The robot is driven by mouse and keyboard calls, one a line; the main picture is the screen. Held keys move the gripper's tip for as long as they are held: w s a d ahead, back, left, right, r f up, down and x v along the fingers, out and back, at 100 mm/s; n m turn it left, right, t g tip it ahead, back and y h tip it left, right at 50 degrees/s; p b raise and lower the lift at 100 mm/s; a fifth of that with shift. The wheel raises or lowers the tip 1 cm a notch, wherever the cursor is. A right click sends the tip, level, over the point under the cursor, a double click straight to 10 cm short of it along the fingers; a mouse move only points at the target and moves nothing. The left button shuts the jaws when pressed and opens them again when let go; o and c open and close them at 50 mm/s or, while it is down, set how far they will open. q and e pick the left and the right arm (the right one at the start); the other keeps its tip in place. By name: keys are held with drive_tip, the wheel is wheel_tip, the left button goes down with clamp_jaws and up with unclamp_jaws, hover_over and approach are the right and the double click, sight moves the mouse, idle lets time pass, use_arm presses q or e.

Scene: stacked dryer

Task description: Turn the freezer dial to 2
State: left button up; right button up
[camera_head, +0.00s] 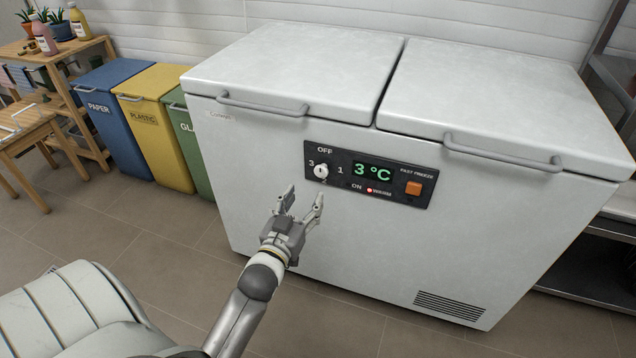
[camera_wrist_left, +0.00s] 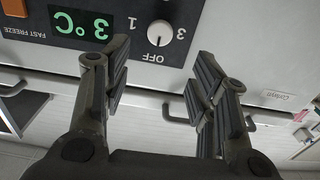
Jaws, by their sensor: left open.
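The freezer dial (camera_head: 321,171) is a small white round knob on the black control panel (camera_head: 398,197) on the freezer's front. OFF is above it, 3 to its left, 1 to its right, and a partly hidden 2 is below. In the left wrist view, which shows the panel upside down, the dial (camera_wrist_left: 160,33) sits beyond the gap between the open fingers (camera_wrist_left: 161,72). My right gripper is out of view.
The white chest freezer (camera_head: 270,180) has two closed lids with bar handles. The panel's display (camera_head: 373,173) reads 3 °C, with an orange button (camera_head: 413,188) to its right. Blue (camera_head: 120,125), yellow (camera_head: 160,130) and green bins stand left of it. Floor in front is open.

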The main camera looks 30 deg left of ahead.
sight(320, 172)
use_arm(q)
drive_tip(key=b+x, duration=0.1)
drive_tip(key=x, duration=0.7)
drive_tip(key=shift+w, duration=0.3)
drive_tip(key=shift+w+a+b, duration=0.15)
drive_tip(key=shift+w+b, duration=0.15)
drive_tip(key=shift+w, duration=0.4)
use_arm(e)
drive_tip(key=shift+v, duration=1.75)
use_arm(q)
drive_tip(key=c, duration=1)
